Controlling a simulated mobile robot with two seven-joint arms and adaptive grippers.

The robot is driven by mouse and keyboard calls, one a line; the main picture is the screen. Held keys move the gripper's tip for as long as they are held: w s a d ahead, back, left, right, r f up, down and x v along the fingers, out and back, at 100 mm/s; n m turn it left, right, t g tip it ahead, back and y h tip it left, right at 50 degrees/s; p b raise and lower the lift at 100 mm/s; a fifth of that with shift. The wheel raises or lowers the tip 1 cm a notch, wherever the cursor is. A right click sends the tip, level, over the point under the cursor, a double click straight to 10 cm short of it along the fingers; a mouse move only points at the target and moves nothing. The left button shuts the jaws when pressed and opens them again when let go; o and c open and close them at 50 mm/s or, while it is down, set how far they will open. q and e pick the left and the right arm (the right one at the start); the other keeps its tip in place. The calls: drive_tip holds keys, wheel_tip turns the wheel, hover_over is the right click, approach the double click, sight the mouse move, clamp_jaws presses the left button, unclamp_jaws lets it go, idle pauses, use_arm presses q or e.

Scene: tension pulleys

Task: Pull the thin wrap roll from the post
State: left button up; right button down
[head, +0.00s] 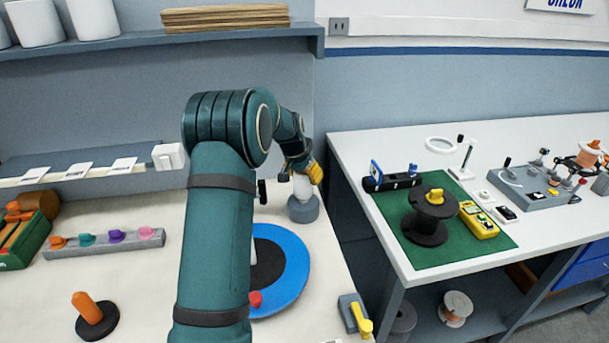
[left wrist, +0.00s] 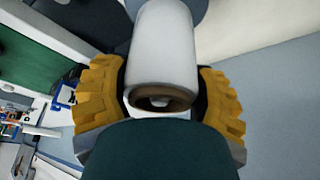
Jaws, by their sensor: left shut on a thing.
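A thin white wrap roll (head: 302,187) stands upright at the back right of the light table, just above a round grey-blue base (head: 303,210). My left gripper (head: 311,174) reaches over the far side, and its yellow fingers are at the roll's upper part. In the left wrist view, the yellow fingers (left wrist: 158,100) are on both sides of the white roll (left wrist: 164,45), shut on it. The brown core end of the roll faces the camera. The post itself is hidden, so I cannot tell how far the roll sits on it. My right gripper is not in view.
A blue disc with a black centre (head: 291,285) lies in front of the base. A rail of coloured knobs (head: 105,238) and an orange-handled piece (head: 92,316) are at left. The right bench has a green mat (head: 460,250) with a black spool (head: 432,212).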

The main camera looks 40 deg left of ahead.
use_arm(q)
drive_tip(key=shift+r+p, duration=0.6)
drive_tip(key=shift+r, duration=0.35)
idle(0.7)
drive_tip(key=shift+r, duration=0.1)
drive_tip(key=shift+r+p, duration=1.05)
drive_tip(key=shift+r, duration=0.6)
drive_tip(key=shift+r+p, duration=1.2)
drive_tip(key=shift+r, duration=0.55)
drive_tip(key=shift+r, duration=0.15)
drive_tip(key=shift+r+p, duration=0.9)
drive_tip(key=shift+r, duration=0.2)
